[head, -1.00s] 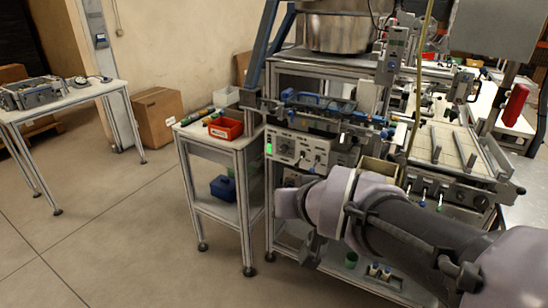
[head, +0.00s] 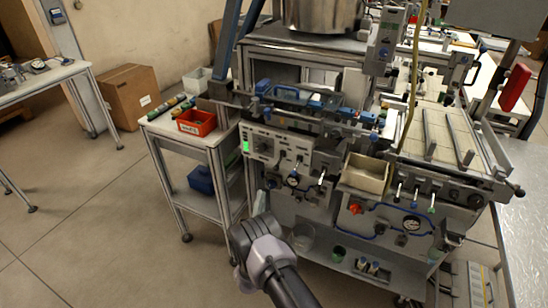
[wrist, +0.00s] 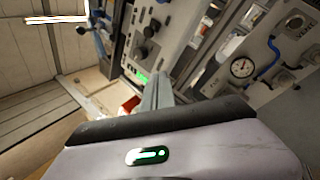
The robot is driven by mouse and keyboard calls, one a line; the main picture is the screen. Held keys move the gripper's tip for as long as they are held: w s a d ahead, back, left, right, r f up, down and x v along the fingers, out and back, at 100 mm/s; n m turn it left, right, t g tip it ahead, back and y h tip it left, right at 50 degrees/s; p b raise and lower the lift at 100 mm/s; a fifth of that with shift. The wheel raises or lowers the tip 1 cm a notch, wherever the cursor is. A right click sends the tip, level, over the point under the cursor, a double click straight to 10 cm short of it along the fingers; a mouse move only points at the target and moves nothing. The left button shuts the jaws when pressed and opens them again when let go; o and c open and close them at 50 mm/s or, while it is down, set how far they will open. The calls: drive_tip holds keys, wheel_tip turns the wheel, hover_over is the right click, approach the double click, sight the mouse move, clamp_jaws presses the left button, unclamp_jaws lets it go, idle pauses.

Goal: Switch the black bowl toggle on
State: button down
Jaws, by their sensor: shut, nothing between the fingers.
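The white control panel (head: 275,140) is on the front of the machine, with a lit green display (head: 246,146) at its left end. Dark knobs and small levers (head: 298,160) sit on and below it. I cannot tell which one is the black bowl toggle. In the wrist view the panel (wrist: 172,38) is tilted, with black knobs (wrist: 140,53) and the green light (wrist: 143,76) near the fingers. My gripper (wrist: 160,80) is shut and empty, pointing toward the panel. In the head view it (head: 260,203) is low, in front of the machine and apart from the panel, partly hidden by my wrist.
A side table (head: 217,138) with a red bin (head: 196,122) stands left of the machine. The floor (head: 90,220) at left is clear.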

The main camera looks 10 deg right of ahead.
sight(279, 163)
drive_tip(key=shift+s+a, duration=0.2)
drive_tip(key=shift+s, duration=0.2)
drive_tip(key=shift+r, duration=0.1)
drive_tip(key=w+d+r+b, duration=0.3)
drive_tip(key=w+d+r, duration=0.1)
drive_tip(key=w+r, duration=0.1)
drive_tip(key=shift+w+d+r+b, duration=0.15)
drive_tip(key=shift+d+r+b, duration=0.2)
drive_tip(key=shift+r, duration=0.3)
drive_tip(key=shift+r, duration=0.1)
